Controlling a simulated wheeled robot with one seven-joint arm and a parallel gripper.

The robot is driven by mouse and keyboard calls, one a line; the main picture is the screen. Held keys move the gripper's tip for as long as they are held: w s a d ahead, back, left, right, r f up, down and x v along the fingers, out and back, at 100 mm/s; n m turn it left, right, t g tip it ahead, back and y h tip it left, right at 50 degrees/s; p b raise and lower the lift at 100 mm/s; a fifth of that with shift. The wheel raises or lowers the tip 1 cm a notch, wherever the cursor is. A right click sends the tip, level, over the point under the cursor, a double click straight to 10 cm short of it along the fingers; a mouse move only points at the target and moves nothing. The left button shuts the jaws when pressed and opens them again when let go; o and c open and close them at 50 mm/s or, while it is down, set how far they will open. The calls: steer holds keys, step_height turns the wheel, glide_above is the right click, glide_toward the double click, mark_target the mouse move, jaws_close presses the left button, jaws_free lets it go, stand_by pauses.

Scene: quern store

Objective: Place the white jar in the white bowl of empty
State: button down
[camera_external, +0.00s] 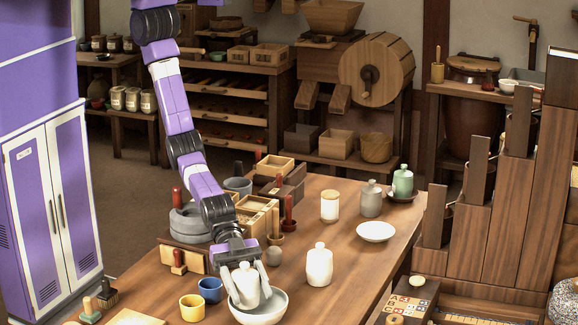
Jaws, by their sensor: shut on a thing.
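My gripper (248,284) points down over the near part of the wooden table, shut on a white jar (246,294) with a rounded body. The held jar is upright, and its lower part is within the outline of a white bowl (276,308). I cannot tell whether the jar touches the bowl's bottom. The gripper's fingers hide part of the jar's sides. A second white jar (319,266), with a small knobbed lid, stands on the table to the right of the bowl. A shallow white dish (375,232) lies farther back, empty.
A blue cup (210,291) and a yellow cup (192,308) stand left of the bowl. A grey stone quern (189,224) and wooden boxes (257,213) are behind my gripper. A grey jar (371,199) and lidded canister (330,206) stand farther back. Bare table (345,255) lies at right.

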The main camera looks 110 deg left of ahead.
steer(key=shift+f, duration=0.1)
steer(key=shift+c, duration=2.3)
jaws_free()
steer(key=shift+r+p, duration=0.6)
steer(key=shift+r, duration=0.05)
steer(key=shift+s+a, duration=0.3)
steer(key=v, duration=0.6)
steer(key=shift+s+a+r, duration=0.15)
steer(key=shift+s+a, duration=0.05)
steer(key=shift+s, duration=0.05)
